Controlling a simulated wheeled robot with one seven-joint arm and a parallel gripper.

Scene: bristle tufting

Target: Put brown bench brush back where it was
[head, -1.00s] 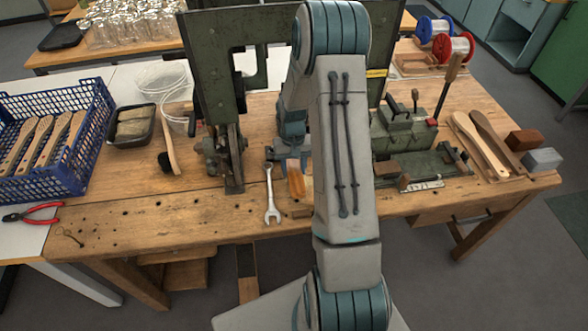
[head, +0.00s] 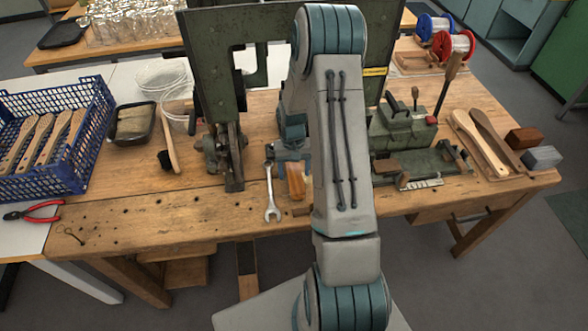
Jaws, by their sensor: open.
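My gripper (head: 288,155) is low over the middle of the workbench, partly hidden behind my own arm. It is open. A short orange-brown wooden piece (head: 296,182) lies on the bench just in front of it, its right side close to my arm. I cannot tell whether it is the brown bench brush. A dark brown, long-handled wooden piece (head: 492,136) lies beside a paler one (head: 478,141) on a board at the right. A brush-like tool (head: 170,142) with a wooden handle and black end lies left of the green machine.
The green machine frame (head: 213,60) stands upright on the workbench (head: 130,212). A wrench (head: 271,192) lies near the front. A green vise-like fixture (head: 400,130) is right of my arm. A blue crate (head: 85,165) of wooden handles is at left. The front left bench is mostly clear.

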